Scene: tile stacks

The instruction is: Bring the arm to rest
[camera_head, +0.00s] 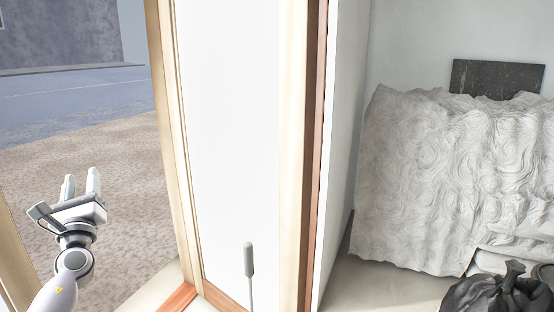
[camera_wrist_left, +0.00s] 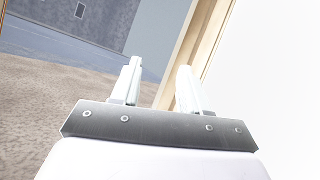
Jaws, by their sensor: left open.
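My left gripper (camera_head: 81,186) is at the lower left of the head view, with its arm coming up from the bottom edge. Its two pale fingers point up and stand apart with nothing between them. In the left wrist view the gripper (camera_wrist_left: 160,80) is also open and empty. Behind the fingers there are brown ground, a grey-blue strip and a wooden frame. My right gripper is not in either view.
A wooden-framed white panel (camera_head: 232,130) stands right of my left gripper. A thin grey rod (camera_head: 249,275) rises before it. Further right are a white wavy-textured mass (camera_head: 440,180), a dark slab (camera_head: 497,78) and a black bag (camera_head: 505,293). Brown ground (camera_head: 120,160) lies beyond the gripper.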

